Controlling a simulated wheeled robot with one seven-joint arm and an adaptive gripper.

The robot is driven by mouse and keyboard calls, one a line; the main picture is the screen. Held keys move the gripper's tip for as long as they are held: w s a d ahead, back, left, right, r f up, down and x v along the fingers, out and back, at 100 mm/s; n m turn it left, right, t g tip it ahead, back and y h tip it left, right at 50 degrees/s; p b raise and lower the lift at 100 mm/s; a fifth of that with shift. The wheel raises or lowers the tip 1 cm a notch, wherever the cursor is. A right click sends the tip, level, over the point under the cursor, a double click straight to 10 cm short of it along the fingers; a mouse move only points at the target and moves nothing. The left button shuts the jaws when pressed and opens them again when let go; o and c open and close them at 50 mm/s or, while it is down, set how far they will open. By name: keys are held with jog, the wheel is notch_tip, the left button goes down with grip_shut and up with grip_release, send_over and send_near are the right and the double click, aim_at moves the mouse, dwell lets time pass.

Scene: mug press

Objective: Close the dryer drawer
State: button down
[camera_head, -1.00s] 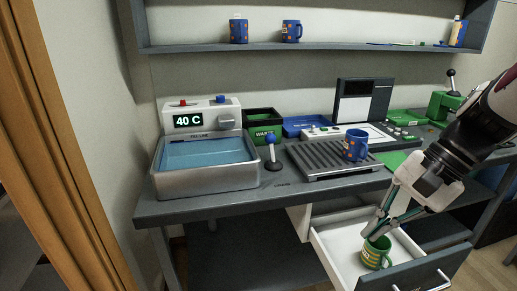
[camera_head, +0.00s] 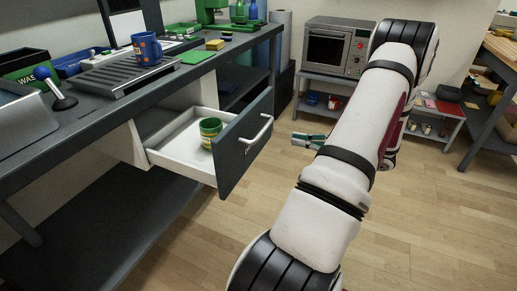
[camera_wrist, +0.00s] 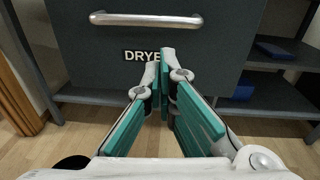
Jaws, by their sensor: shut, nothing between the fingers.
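The dryer drawer (camera_head: 172,152) is pulled out from under the counter, with a white inside and a dark front. A green mug (camera_head: 211,128) with a yellow band stands upright in it. The drawer's metal handle (camera_head: 257,131) runs across the front; it also shows in the wrist view (camera_wrist: 146,19). My gripper (camera_head: 294,139) is shut and empty, in front of the drawer front and apart from it in the head view. In the wrist view the fingertips (camera_wrist: 161,62) point at the front, below the handle, covering the end of the "DRYE" label.
A blue mug (camera_head: 147,48) stands on the grey rack (camera_head: 103,75) on the counter. A microwave (camera_head: 335,48) stands on a low table at the back. Open wood floor (camera_head: 420,220) lies before the drawer. Lower shelves are beside it.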

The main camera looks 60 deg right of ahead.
aim_at(256, 133)
jog(key=shift+m+t+h, duration=0.3)
jog(key=shift+m+h, duration=0.3)
jog(key=shift+h, duration=0.2)
jog(key=w+b, duration=0.1)
jog(key=w, duration=0.3)
jog(key=w+f+b, duration=0.1)
jog(key=w, duration=0.3)
jog(key=w+b, duration=0.2)
jog(key=w, duration=0.2)
jog(key=shift+a+f, duration=0.1)
jog(key=shift+f, duration=0.3)
jog(key=w, duration=0.9)
jog(key=w+a, duration=0.1)
jog(key=w, duration=0.9)
jog(key=w+a+p, duration=0.1)
jog(key=w, duration=0.8)
jog(key=shift+w+a, duration=0.15)
jog(key=shift+w, duration=0.6)
jog(key=shift+a+r, duration=0.1)
